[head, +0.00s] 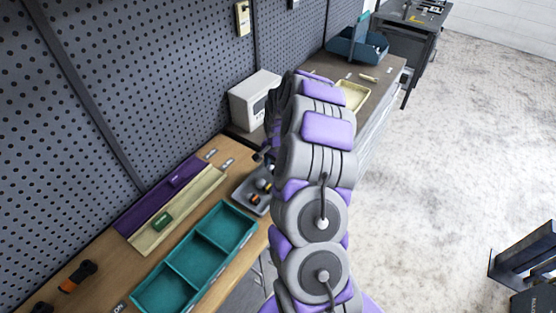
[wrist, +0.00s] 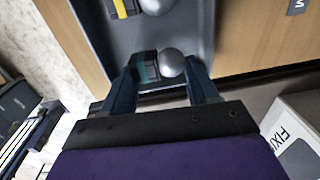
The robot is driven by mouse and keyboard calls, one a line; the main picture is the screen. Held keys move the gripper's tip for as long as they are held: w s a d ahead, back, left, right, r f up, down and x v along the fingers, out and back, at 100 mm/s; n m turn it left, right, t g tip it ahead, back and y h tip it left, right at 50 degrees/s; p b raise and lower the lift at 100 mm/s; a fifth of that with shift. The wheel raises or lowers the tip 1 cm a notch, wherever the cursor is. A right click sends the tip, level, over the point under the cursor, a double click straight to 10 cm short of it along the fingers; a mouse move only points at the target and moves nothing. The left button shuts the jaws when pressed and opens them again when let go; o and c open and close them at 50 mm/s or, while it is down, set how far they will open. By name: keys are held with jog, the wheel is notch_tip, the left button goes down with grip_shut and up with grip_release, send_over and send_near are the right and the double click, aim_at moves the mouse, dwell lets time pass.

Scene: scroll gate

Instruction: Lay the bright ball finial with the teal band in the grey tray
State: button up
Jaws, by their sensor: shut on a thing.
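In the wrist view my gripper (wrist: 161,66) is shut on the bright ball finial (wrist: 172,62), with its silver ball and a dark base with a teal band. The finial lies crosswise between the fingers, over the near end of the grey tray (wrist: 190,30). I cannot tell whether it touches the tray floor. Another finial (wrist: 122,8) with a yellow band lies farther in the tray, partly cut off by the frame. In the head view the grey tray (head: 241,193) is partly hidden behind my arm, and my gripper is hidden.
A teal three-part organiser (head: 197,258) stands left of the tray on the wooden bench. A white box (head: 247,103) stands beyond. A gap between benches shows in the wrist view.

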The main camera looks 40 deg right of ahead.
jog(key=shift+a+f, duration=0.4)
jog(key=shift+f, duration=0.1)
jog(key=shift+d+f, duration=0.25)
jog(key=shift+d, duration=0.65)
jog(key=shift+a, duration=0.7)
jog(key=shift+d+f, duration=0.3)
jog(key=shift+d, duration=0.05)
jog(key=o, duration=0.9)
jog(key=shift+d, duration=0.2)
jog(key=o, duration=0.4)
jog(key=shift+a, duration=0.35)
jog(key=shift+r, duration=0.1)
jog(key=r, duration=0.5)
jog(key=r+p, duration=0.1)
jog(key=r, duration=0.5)
jog(key=s+r+p, duration=0.1)
jog(key=r, duration=0.5)
jog(key=shift+d, duration=0.2)
